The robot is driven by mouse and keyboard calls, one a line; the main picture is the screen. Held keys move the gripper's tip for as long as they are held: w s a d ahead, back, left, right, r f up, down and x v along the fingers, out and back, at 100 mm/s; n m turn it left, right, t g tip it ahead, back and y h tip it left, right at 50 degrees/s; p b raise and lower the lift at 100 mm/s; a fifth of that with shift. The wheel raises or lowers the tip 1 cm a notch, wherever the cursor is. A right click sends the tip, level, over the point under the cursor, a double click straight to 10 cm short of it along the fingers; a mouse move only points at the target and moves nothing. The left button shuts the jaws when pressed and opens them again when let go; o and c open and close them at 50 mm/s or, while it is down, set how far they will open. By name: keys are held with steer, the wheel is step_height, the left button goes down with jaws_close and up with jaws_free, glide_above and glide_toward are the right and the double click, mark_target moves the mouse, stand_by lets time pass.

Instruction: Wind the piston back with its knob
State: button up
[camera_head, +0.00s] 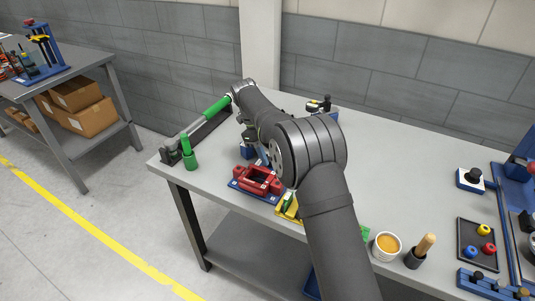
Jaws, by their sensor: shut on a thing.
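A red caliper-like body (258,180) sits on a blue base plate (240,187) near the table's front edge. My arm comes up from the bottom, bends over at the back and drops behind the red body. My gripper (263,157) shows only in part, just behind the red body, pointing down. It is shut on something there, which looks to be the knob. The fingertips, the knob and the piston are too small or hidden by my arm to make out.
A yellow block (288,208) is close right of the red body.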

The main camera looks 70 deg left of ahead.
steer(key=shift+m+g, duration=0.3)
steer(key=shift+m, duration=0.3)
steer(key=shift+m+h, duration=0.3)
steer(key=o, duration=1)
